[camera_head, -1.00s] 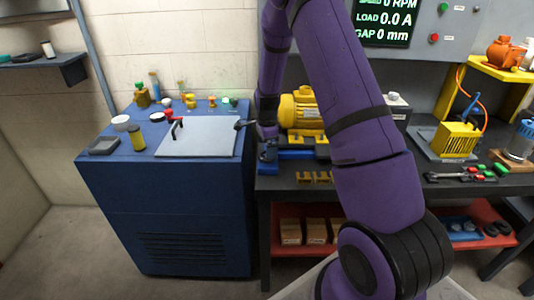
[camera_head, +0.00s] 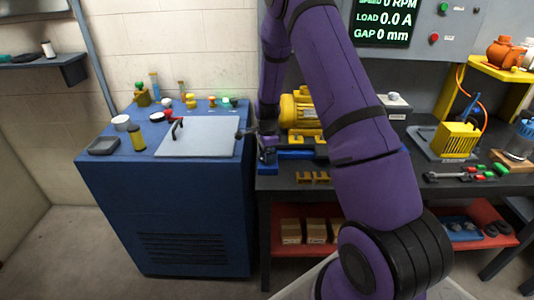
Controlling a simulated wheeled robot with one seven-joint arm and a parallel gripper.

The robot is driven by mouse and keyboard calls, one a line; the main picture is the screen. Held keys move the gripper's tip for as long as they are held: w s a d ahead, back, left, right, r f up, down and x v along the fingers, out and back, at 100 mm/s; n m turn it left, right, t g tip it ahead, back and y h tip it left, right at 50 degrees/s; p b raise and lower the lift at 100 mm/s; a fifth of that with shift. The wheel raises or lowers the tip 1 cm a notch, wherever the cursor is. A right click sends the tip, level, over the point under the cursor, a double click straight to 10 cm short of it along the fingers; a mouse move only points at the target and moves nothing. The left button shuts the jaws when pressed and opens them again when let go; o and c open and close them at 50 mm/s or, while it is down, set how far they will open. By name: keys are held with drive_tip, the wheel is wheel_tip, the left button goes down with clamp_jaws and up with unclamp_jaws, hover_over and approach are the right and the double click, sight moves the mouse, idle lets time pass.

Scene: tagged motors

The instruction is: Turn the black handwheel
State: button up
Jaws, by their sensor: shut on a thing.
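The black handwheel (camera_head: 242,133) appears as a small dark shape at the left end of the blue slide unit (camera_head: 297,154), by the right edge of the blue cabinet. It is small, and its rim is partly hidden by my wrist. My gripper (camera_head: 262,141) points down at this end of the unit and is shut on the handwheel. Its fingertips are too small and dark to make out clearly. The yellow motor (camera_head: 299,109) stands behind the slide unit, partly hidden by my arm.
The dark bench (camera_head: 400,182) holds a yellow finned block (camera_head: 455,140) at right. A display panel hangs behind.

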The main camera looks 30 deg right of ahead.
drive_tip(key=n, duration=0.3)
drive_tip(key=shift+n, duration=0.4)
drive_tip(key=n, duration=0.3)
drive_tip(key=shift+n, duration=0.3)
drive_tip(key=n, duration=0.3)
drive_tip(key=shift+n, duration=0.3)
drive_tip(key=n, duration=0.3)
drive_tip(key=shift+s+d+n, duration=0.1)
drive_tip(key=shift+n, duration=0.2)
drive_tip(key=n, duration=1.2)
drive_tip(key=shift+d, duration=0.1)
drive_tip(key=shift+n, duration=0.3)
